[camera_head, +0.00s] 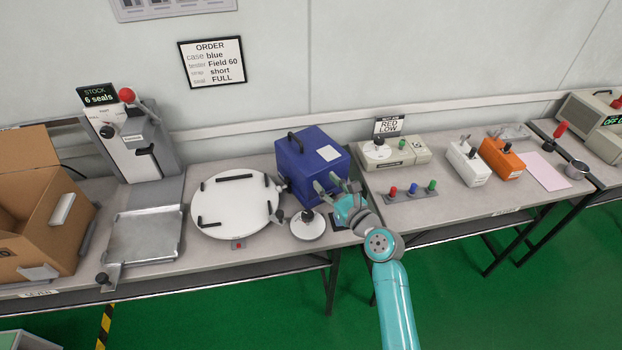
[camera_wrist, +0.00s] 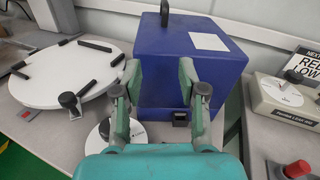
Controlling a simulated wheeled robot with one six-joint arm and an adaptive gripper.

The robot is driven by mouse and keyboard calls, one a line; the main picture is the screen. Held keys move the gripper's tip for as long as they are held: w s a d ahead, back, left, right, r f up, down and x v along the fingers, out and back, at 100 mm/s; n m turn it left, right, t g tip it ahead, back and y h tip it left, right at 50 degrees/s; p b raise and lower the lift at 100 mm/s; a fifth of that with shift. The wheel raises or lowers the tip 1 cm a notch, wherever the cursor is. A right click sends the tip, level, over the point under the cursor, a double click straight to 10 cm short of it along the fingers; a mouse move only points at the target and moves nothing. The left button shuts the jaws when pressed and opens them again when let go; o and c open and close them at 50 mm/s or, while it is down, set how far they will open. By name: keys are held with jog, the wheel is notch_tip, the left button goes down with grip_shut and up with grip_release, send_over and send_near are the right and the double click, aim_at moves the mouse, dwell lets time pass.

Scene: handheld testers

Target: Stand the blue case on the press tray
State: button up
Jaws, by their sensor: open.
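The blue case (camera_head: 306,172) stands upright on the bench right of the white round turntable, with a dark handle on top and a white label on it. It also fills the middle of the wrist view (camera_wrist: 190,66). My gripper (camera_head: 337,186) is open in front of the case's near face. In the wrist view the two fingers (camera_wrist: 157,82) are spread apart across that face with nothing between them; whether they touch it I cannot tell. The press tray (camera_head: 146,236) is a bare grey metal tray at the left, below the press (camera_head: 133,140) with its red-knobbed lever.
The white turntable (camera_head: 232,204) with black bars lies between case and tray. A small white dial with a black knob (camera_head: 308,225) sits near the case. An open cardboard box (camera_head: 35,205) stands left of the tray. Coloured buttons (camera_head: 412,190) and testers (camera_head: 500,158) are at right.

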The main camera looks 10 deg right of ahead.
aim_at(314, 167)
jog(key=shift+m+y, duration=0.4)
jog(key=shift+m, duration=0.1)
jog(key=w, duration=0.2)
jog(key=w+a+r, duration=0.1)
jog(key=w, duration=0.1)
jog(key=w+a+r, duration=0.1)
jog(key=w, duration=0.2)
jog(key=shift+w+a+r, duration=0.1)
jog(key=shift+r, duration=0.15)
jog(key=shift+w+a+r, duration=0.1)
jog(key=shift+w+r, duration=0.1)
jog(key=shift+w, duration=0.35)
jog(key=shift+r+x, duration=0.2)
jog(key=shift+x, duration=1.95)
grip_shut()
jog(key=shift+r, duration=0.1)
